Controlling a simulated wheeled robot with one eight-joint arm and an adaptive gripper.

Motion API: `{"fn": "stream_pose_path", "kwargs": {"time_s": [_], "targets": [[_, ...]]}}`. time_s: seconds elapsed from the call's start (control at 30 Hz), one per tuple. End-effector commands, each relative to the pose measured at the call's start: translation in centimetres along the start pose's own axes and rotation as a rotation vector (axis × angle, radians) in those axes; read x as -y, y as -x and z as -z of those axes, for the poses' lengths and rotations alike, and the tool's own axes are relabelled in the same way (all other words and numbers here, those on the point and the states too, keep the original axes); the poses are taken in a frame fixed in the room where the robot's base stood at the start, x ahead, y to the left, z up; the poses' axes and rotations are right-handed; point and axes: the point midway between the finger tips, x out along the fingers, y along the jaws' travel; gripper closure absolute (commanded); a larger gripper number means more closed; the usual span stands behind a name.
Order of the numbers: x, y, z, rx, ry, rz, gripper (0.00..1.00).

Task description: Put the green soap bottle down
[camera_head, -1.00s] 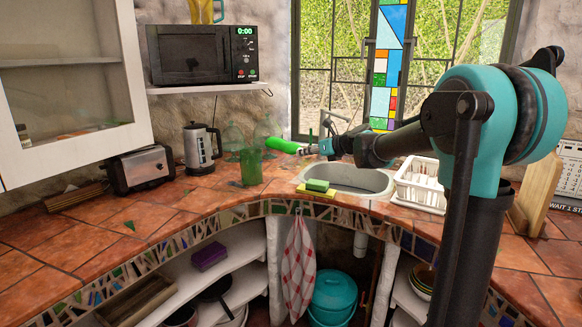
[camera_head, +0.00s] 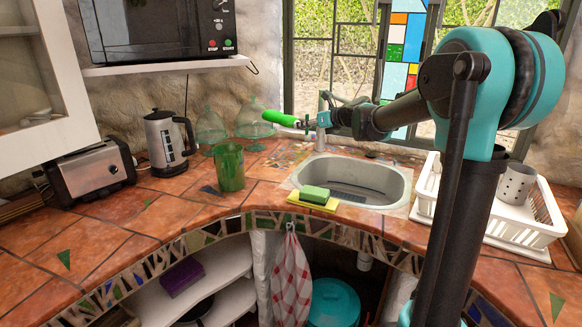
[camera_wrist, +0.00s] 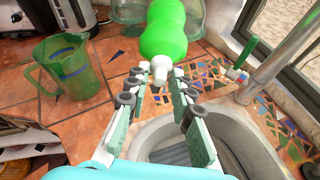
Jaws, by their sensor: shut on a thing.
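The green soap bottle (camera_head: 279,118) is held nearly level, its body pointing left, above the counter behind the sink's left end. My gripper (camera_head: 310,123) is at its right end. In the wrist view the bottle (camera_wrist: 165,32) extends away from my gripper (camera_wrist: 160,82), whose two fingers are closed around its white neck (camera_wrist: 161,67). The bottle's far end is cut off by the top of that view. The tiled counter (camera_head: 125,205) has free patches below and to the left of it.
A green pitcher (camera_head: 229,168) stands left of the sink (camera_head: 360,168). Glass domes (camera_head: 209,125) stand behind it, near the bottle. A sponge (camera_head: 315,195) lies at the sink's front edge. A kettle (camera_head: 166,143), toaster (camera_head: 90,172) and white dish rack (camera_head: 515,215) flank the area.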

Motion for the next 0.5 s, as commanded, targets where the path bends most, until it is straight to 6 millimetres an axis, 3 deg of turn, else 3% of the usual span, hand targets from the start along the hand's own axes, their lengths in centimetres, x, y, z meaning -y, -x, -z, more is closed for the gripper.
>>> {"fn": "stream_pose_path", "kwargs": {"time_s": [0.5], "targets": [[1.8,-4.3,10.4,0.001,-0.001,0.000,1.00]]}}
